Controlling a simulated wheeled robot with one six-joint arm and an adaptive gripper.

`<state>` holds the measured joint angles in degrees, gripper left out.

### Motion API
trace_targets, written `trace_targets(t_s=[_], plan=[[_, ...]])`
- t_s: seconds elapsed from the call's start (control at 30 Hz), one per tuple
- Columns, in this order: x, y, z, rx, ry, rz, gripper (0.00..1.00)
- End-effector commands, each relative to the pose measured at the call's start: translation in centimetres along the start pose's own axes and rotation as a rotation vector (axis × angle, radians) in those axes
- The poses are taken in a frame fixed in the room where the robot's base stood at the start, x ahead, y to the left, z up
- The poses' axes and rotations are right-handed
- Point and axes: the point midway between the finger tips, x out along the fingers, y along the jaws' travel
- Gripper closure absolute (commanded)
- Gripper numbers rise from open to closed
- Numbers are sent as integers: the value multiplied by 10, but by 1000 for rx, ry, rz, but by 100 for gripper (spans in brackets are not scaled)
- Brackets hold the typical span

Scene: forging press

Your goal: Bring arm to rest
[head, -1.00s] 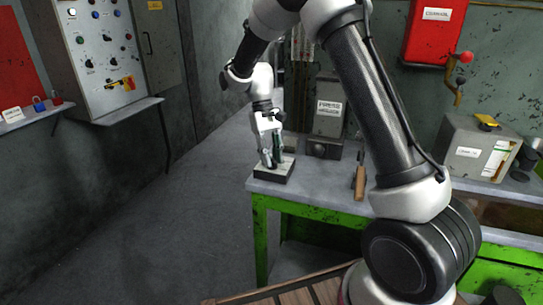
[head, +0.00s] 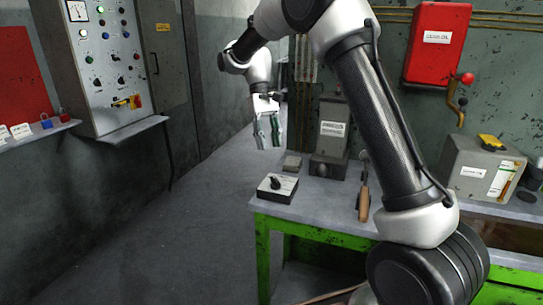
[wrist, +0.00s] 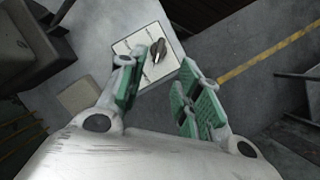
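My gripper (head: 268,133) hangs in the air, fingers down, above and behind the left end of the green-legged bench. Its two fingers with green pads stand apart with nothing between them, as the wrist view (wrist: 155,95) also shows. Below it, on the bench's left corner, sits a small box with a black rotary knob (head: 277,185) on its pale top. In the wrist view this knob box (wrist: 146,50) lies beyond the fingertips, apart from them.
The bench top (head: 325,205) also bears a grey labelled unit (head: 331,130), a wooden-handled tool (head: 364,203) and a grey box (head: 480,170) at right. A control panel (head: 104,65) with a shelf is on the left wall. The floor (head: 190,220) between is clear.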

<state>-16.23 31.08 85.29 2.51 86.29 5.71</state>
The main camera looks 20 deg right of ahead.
Motion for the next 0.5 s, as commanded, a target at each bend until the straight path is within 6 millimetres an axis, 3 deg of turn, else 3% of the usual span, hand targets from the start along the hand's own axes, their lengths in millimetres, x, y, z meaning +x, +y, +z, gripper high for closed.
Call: trace_targets(t_s=[0.37, 0.5], plan=[[-7, 0, 0, -1, -1, 0, 66], [-4, 0, -10, -16, 41, -2, 66]])
